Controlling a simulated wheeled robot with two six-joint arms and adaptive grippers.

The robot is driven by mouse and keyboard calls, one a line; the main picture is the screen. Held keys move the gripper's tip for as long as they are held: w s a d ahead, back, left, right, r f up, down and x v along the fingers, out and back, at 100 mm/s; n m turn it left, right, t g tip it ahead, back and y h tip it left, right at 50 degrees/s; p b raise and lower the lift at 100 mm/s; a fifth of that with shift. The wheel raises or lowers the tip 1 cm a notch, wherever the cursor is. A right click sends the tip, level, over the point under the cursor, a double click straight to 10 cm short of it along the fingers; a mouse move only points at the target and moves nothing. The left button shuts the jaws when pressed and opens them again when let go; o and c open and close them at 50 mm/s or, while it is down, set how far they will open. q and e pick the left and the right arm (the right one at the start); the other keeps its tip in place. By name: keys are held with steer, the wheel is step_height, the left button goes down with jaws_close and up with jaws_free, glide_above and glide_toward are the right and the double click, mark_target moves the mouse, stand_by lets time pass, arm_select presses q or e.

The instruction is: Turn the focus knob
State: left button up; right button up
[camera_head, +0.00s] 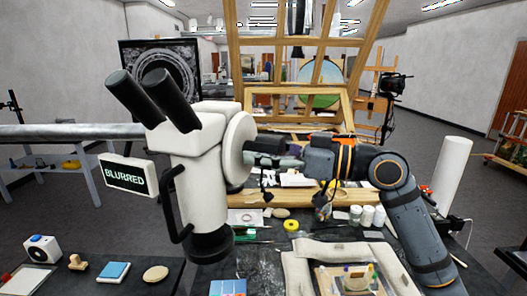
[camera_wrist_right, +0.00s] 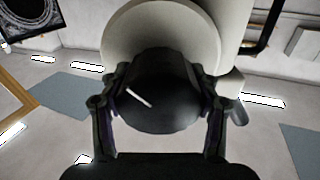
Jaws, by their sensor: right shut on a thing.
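The focus knob (camera_wrist_right: 160,92) is a black round knob with a white mark, tilted in the right wrist view. It sits on a pale round boss (camera_wrist_right: 150,30) of the microscope. In the head view the knob (camera_head: 265,144) stands out from the right side of the white microscope (camera_head: 198,150). My right gripper (camera_wrist_right: 160,110) is shut on the knob, one finger on each side; it comes in from the right in the head view (camera_head: 285,150). A small sign (camera_head: 129,175) left of the microscope reads "BLURRED". My left gripper is not in view.
A dark table (camera_head: 265,262) below holds white jars (camera_head: 367,215), a yellow ring (camera_head: 291,225) and a padded frame (camera_head: 300,270). A wooden easel (camera_head: 300,100) stands behind. A white roll (camera_head: 453,175) stands at the right.

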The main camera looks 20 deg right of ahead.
mark_target(264, 136)
steer(key=shift+m+p, duration=0.9)
steer(key=shift+m, duration=1.7)
steer(key=o, duration=1.2)
steer(key=shift+c, duration=0.2)
step_height(264, 136, up, 10)
steer(key=shift+r, duration=0.1)
